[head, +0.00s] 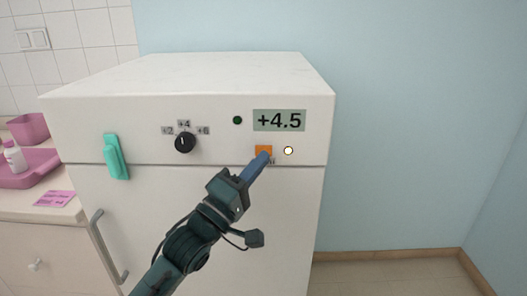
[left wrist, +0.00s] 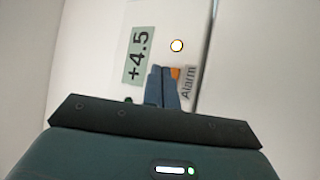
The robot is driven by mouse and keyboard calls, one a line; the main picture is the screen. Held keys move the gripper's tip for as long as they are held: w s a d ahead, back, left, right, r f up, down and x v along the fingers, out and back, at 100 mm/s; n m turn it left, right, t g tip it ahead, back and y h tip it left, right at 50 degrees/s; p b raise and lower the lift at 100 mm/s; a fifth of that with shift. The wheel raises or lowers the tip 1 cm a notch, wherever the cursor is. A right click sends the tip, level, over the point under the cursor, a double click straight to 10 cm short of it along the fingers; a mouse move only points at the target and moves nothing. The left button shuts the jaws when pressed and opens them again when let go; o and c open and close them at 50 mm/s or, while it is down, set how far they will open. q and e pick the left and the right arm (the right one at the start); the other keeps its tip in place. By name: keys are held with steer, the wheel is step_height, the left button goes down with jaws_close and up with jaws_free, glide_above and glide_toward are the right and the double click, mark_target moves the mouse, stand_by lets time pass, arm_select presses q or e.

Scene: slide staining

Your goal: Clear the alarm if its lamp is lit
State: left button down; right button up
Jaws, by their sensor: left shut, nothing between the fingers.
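The alarm lamp (head: 288,150) is a small round light on the white fridge's front. It looks lit, bright white, with a yellowish rim in the left wrist view (left wrist: 177,46). Left of it in the head view is the orange alarm button (head: 263,150), with a label below, partly covered by my fingers. The button also shows in the left wrist view (left wrist: 176,72), beside the word "Alarm". My left gripper (head: 265,156) is shut and empty, its blue fingertips at the button's lower edge. I cannot tell whether they touch it. My right gripper is not in view.
A counter with a pink tray (head: 28,172) stands left. Floor right of the fridge is clear.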

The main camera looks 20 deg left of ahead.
arm_select(q)
steer(key=shift+w+a, duration=0.1)
steer(key=shift+w, duration=0.3)
steer(key=shift+w+a+p, duration=0.1)
steer(key=shift+w+p, duration=0.2)
stand_by(0.7)
stand_by(0.4)
steer(key=shift+s+d+p, duration=0.2)
steer(key=shift+s+p, duration=0.15)
steer(key=shift+s, duration=0.35)
steer(key=shift+s, duration=0.1)
steer(key=s, duration=0.2)
steer(key=s+d+p, duration=0.1)
steer(key=s, duration=0.1)
steer(key=shift+s+d+p, duration=0.2)
steer(key=shift+s+p, duration=0.1)
